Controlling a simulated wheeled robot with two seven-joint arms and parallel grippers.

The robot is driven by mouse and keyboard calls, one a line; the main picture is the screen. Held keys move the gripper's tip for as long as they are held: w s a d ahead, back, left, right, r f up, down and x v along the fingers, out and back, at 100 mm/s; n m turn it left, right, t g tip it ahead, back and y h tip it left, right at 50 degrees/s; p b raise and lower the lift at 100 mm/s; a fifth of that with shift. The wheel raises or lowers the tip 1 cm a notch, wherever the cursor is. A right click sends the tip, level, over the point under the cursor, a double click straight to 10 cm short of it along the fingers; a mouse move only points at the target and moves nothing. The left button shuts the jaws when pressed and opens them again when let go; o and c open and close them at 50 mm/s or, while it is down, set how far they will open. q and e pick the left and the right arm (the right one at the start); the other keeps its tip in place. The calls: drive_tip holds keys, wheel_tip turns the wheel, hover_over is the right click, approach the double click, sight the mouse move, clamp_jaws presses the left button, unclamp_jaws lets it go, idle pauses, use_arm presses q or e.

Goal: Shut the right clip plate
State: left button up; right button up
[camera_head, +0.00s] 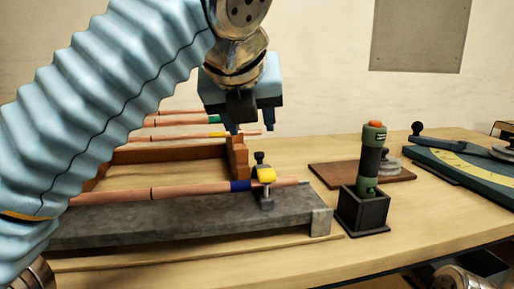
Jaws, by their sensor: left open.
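A clip stands near the right end of a grey block (180,217), with a small yellow plate (266,175) and a black knob. The yellow plate sits slightly tilted at the copper pipe (190,188), which lies along the block and has a dark blue band. I cannot tell whether the plate is fully down. My left gripper (251,124) is open, pointing down above and behind the clip, apart from it. No other clip shows; my left arm hides the block's left part. My right gripper is not in view.
A wooden rack (238,157) with more banded pipes stands behind the block. To the right are a green and black torch (372,150) in a dark holder (363,212), a brown board (333,175) and a teal bending tool (463,170).

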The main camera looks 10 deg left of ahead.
sight(258, 153)
use_arm(q)
drive_tip(key=x, duration=1)
drive_tip(key=shift+w+f, duration=0.25)
drive_tip(key=shift+w, duration=0.05)
drive_tip(key=shift+c, duration=0.3)
clamp_jaws()
